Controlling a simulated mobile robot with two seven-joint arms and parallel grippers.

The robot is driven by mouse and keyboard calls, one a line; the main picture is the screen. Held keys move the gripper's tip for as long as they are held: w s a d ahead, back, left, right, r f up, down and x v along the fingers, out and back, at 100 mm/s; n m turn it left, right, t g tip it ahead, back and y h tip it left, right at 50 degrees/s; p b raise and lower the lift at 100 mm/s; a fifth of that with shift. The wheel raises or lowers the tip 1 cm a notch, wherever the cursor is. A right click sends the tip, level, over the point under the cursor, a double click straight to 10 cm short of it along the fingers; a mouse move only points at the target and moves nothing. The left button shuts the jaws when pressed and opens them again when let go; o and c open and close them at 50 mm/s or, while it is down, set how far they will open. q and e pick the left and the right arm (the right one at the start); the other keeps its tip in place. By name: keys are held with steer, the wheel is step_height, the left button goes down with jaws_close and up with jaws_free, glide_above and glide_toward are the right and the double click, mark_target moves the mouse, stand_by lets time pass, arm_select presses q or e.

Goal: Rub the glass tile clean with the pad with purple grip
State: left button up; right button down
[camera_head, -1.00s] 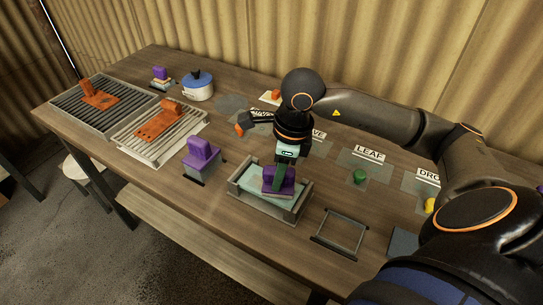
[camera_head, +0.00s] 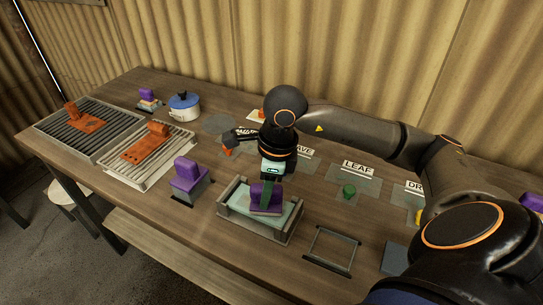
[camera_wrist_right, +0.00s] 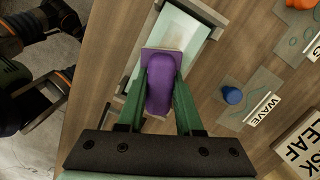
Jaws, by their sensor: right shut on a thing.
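My right gripper (camera_head: 267,192) is shut on the purple grip of a pad (camera_head: 263,208). In the right wrist view the gripper (camera_wrist_right: 160,92) has its green fingers on either side of the purple grip (camera_wrist_right: 161,90). The pad is over the pale, bluish-green glass tile (camera_head: 236,198), apparently against it; its underside is hidden. The tile lies in a grey raised-edge holder (camera_head: 262,232) and also shows in the wrist view (camera_wrist_right: 176,36). The pad and fingers cover part of the tile, and I cannot make out any dirt. My left gripper cannot be made out.
Another purple-gripped block (camera_head: 187,174) stands left of the holder. An empty frame (camera_head: 333,250) lies to the right. Behind are labelled mats with a green piece (camera_head: 348,191). Grill racks (camera_head: 150,155) with orange-handled tools and a blue-lidded pot (camera_head: 184,106) are farther left.

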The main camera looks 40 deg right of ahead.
mark_target(252, 187)
steer(key=shift+w+a, duration=0.3)
steer(key=shift+w, duration=0.45)
steer(key=shift+w, duration=0.1)
steer(key=shift+w+a+f, duration=0.1)
steer(key=shift+w+a, duration=0.25)
steer(key=shift+w, duration=0.3)
steer(key=shift+w+a, duration=0.3)
steer(key=shift+w, duration=0.35)
steer(key=shift+s+d+b, duration=0.3)
steer(key=shift+s+b, duration=0.05)
steer(key=shift+s, duration=0.15)
steer(key=shift+s+d, duration=0.3)
steer(key=shift+s, duration=0.55)
